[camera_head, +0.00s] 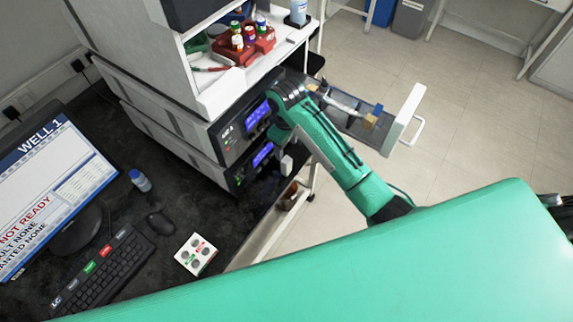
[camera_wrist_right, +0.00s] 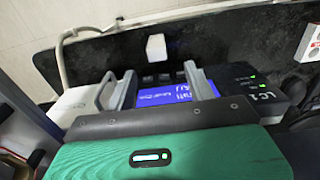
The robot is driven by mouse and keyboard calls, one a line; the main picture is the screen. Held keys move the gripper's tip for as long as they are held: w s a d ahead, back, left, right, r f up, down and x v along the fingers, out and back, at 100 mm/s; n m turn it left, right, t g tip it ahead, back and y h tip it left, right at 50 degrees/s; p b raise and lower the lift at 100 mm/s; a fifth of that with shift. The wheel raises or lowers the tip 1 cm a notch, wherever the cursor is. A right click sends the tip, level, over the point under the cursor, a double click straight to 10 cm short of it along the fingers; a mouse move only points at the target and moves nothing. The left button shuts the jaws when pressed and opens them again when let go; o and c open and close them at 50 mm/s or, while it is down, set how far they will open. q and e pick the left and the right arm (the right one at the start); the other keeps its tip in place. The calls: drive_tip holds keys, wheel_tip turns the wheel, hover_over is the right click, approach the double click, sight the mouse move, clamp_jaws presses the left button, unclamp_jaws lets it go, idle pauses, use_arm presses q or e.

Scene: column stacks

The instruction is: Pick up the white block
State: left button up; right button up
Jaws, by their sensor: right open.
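The white block (camera_wrist_right: 156,47) is a small upright block on the dark bench top. In the wrist view it stands beyond my right fingertips, a little left of centre. In the head view a small white piece that looks like it (camera_head: 287,165) shows beside the instrument's lower display, just below my right wrist. My right gripper (camera_wrist_right: 160,84) is open, its two grey fingers apart with nothing held between them. The block is clear of the fingers. In the head view my teal right arm largely hides the fingers. My left gripper is not in view.
The instrument stack with blue displays (camera_head: 262,153) stands close to my right gripper. An open drawer with a white front (camera_head: 404,118) juts out to the right. A monitor (camera_head: 50,195), keyboard (camera_head: 105,270), mouse (camera_head: 161,223), bottle (camera_head: 140,180) and button box (camera_head: 196,254) occupy the dark bench.

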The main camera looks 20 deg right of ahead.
sight(286, 161)
wheel_tip(286, 161, down, 8)
drive_tip(key=shift+f+p, duration=0.15)
drive_tip(key=shift+p, duration=0.55)
drive_tip(key=f, duration=0.1)
drive_tip(key=f+p, duration=0.1)
drive_tip(key=f, duration=0.2)
drive_tip(key=shift+d+f+p, duration=0.2)
drive_tip(key=shift+d+p, duration=0.1)
drive_tip(key=shift+d, duration=0.05)
drive_tip(key=shift+f, duration=0.4)
drive_tip(key=shift+w, duration=0.1)
drive_tip(key=c, duration=0.8)
